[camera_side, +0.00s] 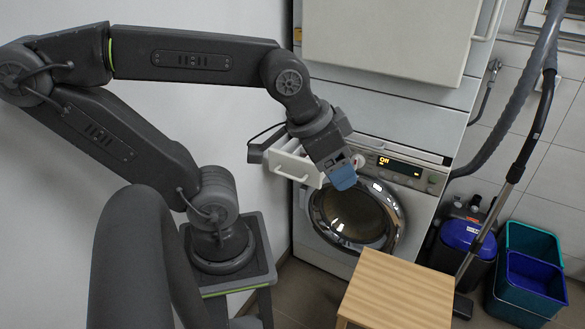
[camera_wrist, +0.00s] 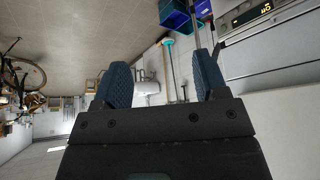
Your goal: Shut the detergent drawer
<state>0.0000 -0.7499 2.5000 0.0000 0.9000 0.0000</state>
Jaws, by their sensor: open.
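The detergent drawer (camera_side: 293,163) is white and stands pulled out from the upper left of the lower machine (camera_side: 425,205) in the side view. My gripper (camera_side: 343,176), with blue fingertips, is just right of the drawer's front end, above the round door (camera_side: 355,214). From this angle I cannot tell whether it touches the drawer. In the wrist view my gripper (camera_wrist: 161,78) is open, with nothing between the fingers. The lit control panel (camera_wrist: 252,14) shows at its upper right; I cannot clearly make out the drawer there.
A wooden stool (camera_side: 397,290) stands in front of the machine. The upper unit (camera_side: 390,35) sits above it. A blue-lidded bin (camera_side: 468,238), teal and blue crates (camera_side: 530,275) and a grey hose (camera_side: 520,95) are on the right. A white wall (camera_side: 220,115) is on the left.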

